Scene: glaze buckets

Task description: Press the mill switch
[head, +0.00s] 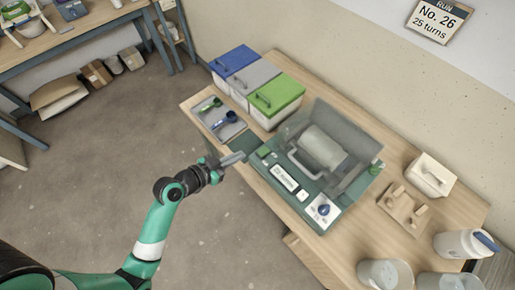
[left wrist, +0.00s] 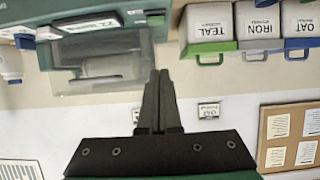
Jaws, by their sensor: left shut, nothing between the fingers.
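The mill (head: 322,146) stands on the wooden table, a pale drum inside a clear cover on a dark green base. Its front edge carries a small green block or button (head: 265,151), a white label panel (head: 283,177) and a white plate with a blue knob (head: 324,210). I cannot tell which is the switch. My left gripper (head: 238,158) is shut and empty, near the base's left front corner, beside the green block. In the left wrist view, the shut fingers (left wrist: 158,82) point toward the mill base (left wrist: 95,40), which appears upside down. My right gripper is out of view.
Lidded bins in blue (head: 234,58), grey and green (head: 277,94) stand behind left. A tray (head: 219,122) with scoops lies in front of them. A wooden rack (head: 403,207), white box (head: 431,175), jug (head: 466,244) and clear buckets (head: 385,273) stand right.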

